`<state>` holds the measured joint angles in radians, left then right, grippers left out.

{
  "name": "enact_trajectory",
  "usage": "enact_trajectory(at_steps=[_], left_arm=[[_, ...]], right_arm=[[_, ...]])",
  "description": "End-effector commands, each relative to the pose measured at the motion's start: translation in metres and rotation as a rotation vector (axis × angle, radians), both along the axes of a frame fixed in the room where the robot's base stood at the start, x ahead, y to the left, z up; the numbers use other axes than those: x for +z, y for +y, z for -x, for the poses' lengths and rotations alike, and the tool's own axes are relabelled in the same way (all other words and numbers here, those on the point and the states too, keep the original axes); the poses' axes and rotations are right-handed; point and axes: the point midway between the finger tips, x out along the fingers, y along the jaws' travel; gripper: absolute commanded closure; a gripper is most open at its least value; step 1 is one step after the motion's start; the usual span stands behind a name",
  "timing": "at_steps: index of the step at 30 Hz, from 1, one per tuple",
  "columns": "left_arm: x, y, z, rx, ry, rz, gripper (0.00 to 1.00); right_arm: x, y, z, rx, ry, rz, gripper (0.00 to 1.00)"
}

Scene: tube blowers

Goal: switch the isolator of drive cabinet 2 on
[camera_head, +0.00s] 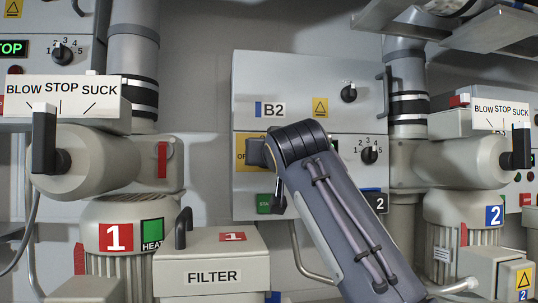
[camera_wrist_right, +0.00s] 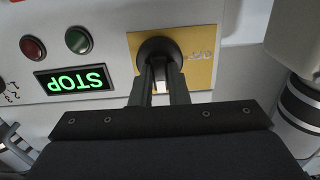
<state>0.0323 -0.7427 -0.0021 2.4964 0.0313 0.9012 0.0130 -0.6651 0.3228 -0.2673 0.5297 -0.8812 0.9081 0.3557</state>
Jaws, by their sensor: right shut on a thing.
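Drive cabinet 2 (camera_head: 290,85) is the pale grey box marked B2, with a label 2 at its lower right. Its isolator's yellow plate (camera_head: 241,143) shows only partly in the head view, because my right arm (camera_head: 335,215) covers its front. In the right wrist view, upside down, the yellow plate (camera_wrist_right: 200,72) carries a round black isolator knob (camera_wrist_right: 157,48). My right gripper (camera_wrist_right: 161,80) is shut on the knob's handle, with a finger on each side. My left gripper is not in view.
The wrist view shows a lit green STOP display (camera_wrist_right: 75,80), a red lamp (camera_wrist_right: 33,47) and a green lamp (camera_wrist_right: 78,40) beside the isolator. Blower 1 (camera_head: 95,165) stands left, blower 2 (camera_head: 465,160) right. A FILTER box (camera_head: 212,275) stands below. A vertical pipe (camera_wrist_right: 305,105) is close by.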

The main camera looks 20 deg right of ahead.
Motion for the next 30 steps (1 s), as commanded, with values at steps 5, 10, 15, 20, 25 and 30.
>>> enact_trajectory(at_steps=[5, 10, 15, 20, 25, 30], left_arm=[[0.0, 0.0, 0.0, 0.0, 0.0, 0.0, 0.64], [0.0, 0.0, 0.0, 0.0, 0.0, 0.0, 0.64], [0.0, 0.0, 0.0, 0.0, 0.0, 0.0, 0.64], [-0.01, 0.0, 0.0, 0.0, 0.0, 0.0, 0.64], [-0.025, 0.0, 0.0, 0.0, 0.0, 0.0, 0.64], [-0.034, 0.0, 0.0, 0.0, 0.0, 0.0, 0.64]], right_arm=[[-0.001, 0.0, 0.0, 0.001, 0.003, -0.003, 0.74], [-0.001, 0.0, 0.0, 0.001, 0.002, -0.001, 0.64], [0.0, 0.0, 0.0, 0.001, 0.001, -0.001, 0.64], [-0.003, 0.005, 0.013, 0.004, -0.002, -0.002, 0.64], [-0.004, 0.013, 0.042, 0.006, -0.003, -0.001, 0.64], [-0.003, 0.019, 0.066, 0.005, -0.001, -0.002, 0.64]])
